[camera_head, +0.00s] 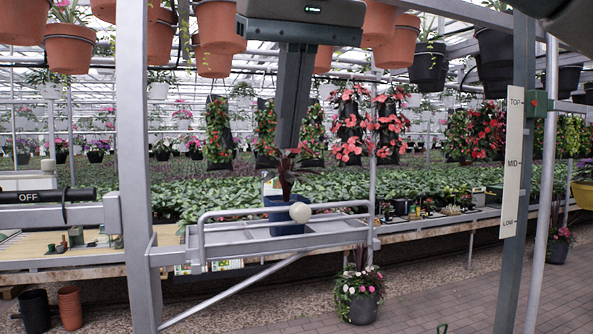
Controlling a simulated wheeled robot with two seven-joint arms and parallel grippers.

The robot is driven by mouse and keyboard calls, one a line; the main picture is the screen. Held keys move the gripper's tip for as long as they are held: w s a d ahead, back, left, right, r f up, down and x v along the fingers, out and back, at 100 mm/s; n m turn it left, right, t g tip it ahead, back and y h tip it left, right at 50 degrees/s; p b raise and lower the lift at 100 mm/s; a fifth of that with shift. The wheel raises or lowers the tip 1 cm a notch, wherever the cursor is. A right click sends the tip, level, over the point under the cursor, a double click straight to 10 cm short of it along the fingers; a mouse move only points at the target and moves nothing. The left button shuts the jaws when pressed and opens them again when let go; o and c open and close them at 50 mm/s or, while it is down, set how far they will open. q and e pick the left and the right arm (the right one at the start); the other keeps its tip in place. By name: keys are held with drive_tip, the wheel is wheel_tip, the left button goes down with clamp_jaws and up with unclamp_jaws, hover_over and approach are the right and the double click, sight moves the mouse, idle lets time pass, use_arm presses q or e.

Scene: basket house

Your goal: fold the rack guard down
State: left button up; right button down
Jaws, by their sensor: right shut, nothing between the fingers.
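The rack guard (240,212) is a grey tubular rail in the middle of the head view. It stands upright along the front of a grey rack tray (270,243). A pale round knob (300,212) sits on its top bar. A dark blue pot (285,228) with a dark-leaved plant stands in the tray behind the guard, partly hidden by the bars and knob. My right gripper (287,148) comes down from the top centre, shut and empty. Its fingertips show above the plant and knob, apart from the guard. My left gripper is not in view.
A grey post (133,170) stands left of the rack. Another post (516,170) with a TOP, MID, LOW scale (512,160) stands right. A black bar marked OFF (40,196) is at left. Terracotta pots (68,48) hang overhead. A flower pot (363,308) stands on the floor.

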sight(298, 203)
drive_tip(key=f, duration=0.2)
drive_tip(key=f+p, duration=0.1)
drive_tip(key=f, duration=0.2)
drive_tip(key=shift+s+d+f+p, duration=0.3)
drive_tip(key=shift+d+f+p, duration=0.05)
drive_tip(key=shift+s+d+f, duration=0.1)
drive_tip(key=shift+s+f, duration=0.05)
drive_tip(key=shift+f, duration=0.2)
drive_tip(key=shift+s+f+t+b, duration=0.15)
drive_tip(key=shift+t+b, duration=0.15)
drive_tip(key=shift+b, duration=0.25)
drive_tip(key=shift+s+b, duration=0.15)
drive_tip(key=shift+b, duration=0.25)
